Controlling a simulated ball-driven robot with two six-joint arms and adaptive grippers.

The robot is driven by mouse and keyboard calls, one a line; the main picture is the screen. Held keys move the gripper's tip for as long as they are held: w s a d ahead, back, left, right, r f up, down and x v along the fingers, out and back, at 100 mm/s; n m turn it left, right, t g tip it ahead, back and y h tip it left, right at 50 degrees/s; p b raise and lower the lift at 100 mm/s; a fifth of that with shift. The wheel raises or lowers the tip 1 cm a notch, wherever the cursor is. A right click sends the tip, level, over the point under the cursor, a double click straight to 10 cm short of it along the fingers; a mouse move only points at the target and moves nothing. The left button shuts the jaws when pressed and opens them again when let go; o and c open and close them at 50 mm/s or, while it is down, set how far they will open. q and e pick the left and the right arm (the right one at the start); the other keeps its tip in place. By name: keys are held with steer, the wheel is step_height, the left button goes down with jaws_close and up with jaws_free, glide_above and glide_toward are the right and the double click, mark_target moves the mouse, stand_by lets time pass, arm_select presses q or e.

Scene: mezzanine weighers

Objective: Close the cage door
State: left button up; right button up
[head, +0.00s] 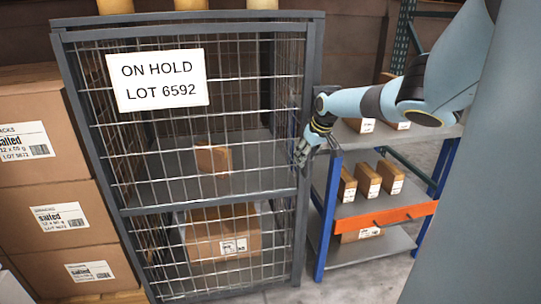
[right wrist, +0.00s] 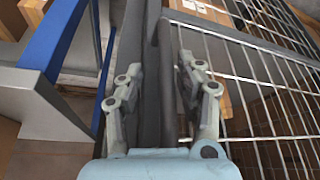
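The cage (head: 190,18) stands in the middle of the head view, with a dark grey frame. Its wire mesh door (head: 150,211) faces me and carries a white sign (head: 157,80) reading "ON HOLD LOT 6592". The door lies close to the cage front; I cannot tell if it is fully flush. My right gripper (head: 308,147) is at the door's right edge. In the right wrist view, my right gripper's fingers (right wrist: 158,85) are spread, one on each side of dark upright bars (right wrist: 166,80). The mesh (right wrist: 260,75) lies to their right. My left gripper is out of view.
Inside the cage are a small box (head: 212,158) on the upper shelf and a carton (head: 222,235) below. Stacked cartons (head: 60,165) stand close on the left. A blue-posted rack (head: 328,215) with small boxes and an orange bar (head: 385,216) stands just right of the cage.

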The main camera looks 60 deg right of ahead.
steer(key=v, duration=0.7)
steer(key=shift+r, duration=0.3)
steer(key=shift+s+a, duration=0.1)
stand_by(0.4)
steer(key=s+a+f+g+y, duration=0.1)
steer(key=s+a+f, duration=0.5)
steer(key=f, duration=0.4)
steer(key=s+a+f+m+g, duration=0.1)
steer(key=s+a+f, duration=0.55)
steer(key=f, duration=0.35)
steer(key=s+a+f+y, duration=0.1)
steer(key=s+a+f, duration=0.5)
steer(key=f, duration=0.4)
steer(key=s+a+f+n, duration=0.2)
steer(key=s+a+f, duration=0.2)
steer(key=a, duration=0.4)
steer(key=s+a+f+n, duration=0.2)
steer(key=s+a+f, duration=0.2)
steer(key=a, duration=0.5)
steer(key=s+a+f+n+g, duration=0.1)
steer(key=s+a+f+n, duration=0.2)
steer(key=a, duration=0.6)
steer(key=shift+s+f+h, duration=0.3)
steer(key=shift+s+f, duration=0.35)
steer(key=shift+s, duration=0.65)
